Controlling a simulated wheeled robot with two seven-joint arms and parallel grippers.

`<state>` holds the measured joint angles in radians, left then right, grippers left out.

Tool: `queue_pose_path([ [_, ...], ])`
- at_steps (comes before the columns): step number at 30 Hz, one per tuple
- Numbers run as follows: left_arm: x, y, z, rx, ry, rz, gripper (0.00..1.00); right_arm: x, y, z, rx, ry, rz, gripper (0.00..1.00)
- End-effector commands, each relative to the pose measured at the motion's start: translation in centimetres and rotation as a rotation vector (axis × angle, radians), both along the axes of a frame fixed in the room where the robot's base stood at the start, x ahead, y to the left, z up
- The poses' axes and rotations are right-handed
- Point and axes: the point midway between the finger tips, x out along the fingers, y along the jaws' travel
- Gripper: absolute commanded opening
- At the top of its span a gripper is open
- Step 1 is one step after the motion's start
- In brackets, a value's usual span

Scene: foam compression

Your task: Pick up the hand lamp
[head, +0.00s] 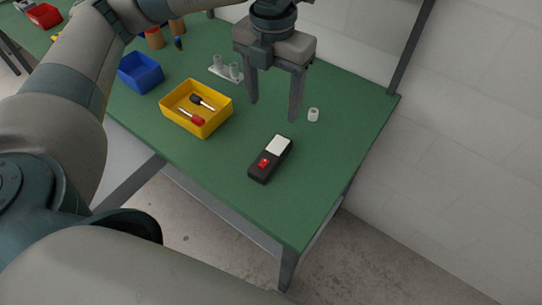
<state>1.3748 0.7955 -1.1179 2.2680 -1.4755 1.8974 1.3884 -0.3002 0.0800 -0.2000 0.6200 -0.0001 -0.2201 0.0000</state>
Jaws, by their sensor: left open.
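The hand lamp (270,158) lies flat on the green table. It is a dark, oblong body with a white panel at its far end and a red switch nearer to me. My left gripper (273,108) points down over the table, a little beyond the lamp. Its two fingers are spread apart with nothing between them. It is apart from the lamp. My right gripper is not in view.
The green table (225,160) also bears a yellow bin (170,119) with screwdrivers, a blue bin (140,73), a white fixture (226,69) and a small white roll (313,114) right of the gripper. A wall stands at the right. The table's near right corner is clear.

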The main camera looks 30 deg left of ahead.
Motion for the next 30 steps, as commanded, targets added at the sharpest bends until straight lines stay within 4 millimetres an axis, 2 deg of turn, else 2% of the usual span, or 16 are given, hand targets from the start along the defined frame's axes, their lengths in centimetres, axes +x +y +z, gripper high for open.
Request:
queue_pose_path([
  [5,-0.1,0.0,-1.7,0.001,0.006,-0.001,0.62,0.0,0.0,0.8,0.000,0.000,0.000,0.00],
  [21,-0.1,0.0,-10.6,-0.001,0.003,0.000,0.62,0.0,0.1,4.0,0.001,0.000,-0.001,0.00],
  [24,-0.1,0.1,-11.5,0.000,0.003,0.000,0.62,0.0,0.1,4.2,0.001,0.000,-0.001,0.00],
  [30,0.0,0.0,-11.9,-0.001,0.000,0.000,0.62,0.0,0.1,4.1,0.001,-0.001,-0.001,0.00],
])
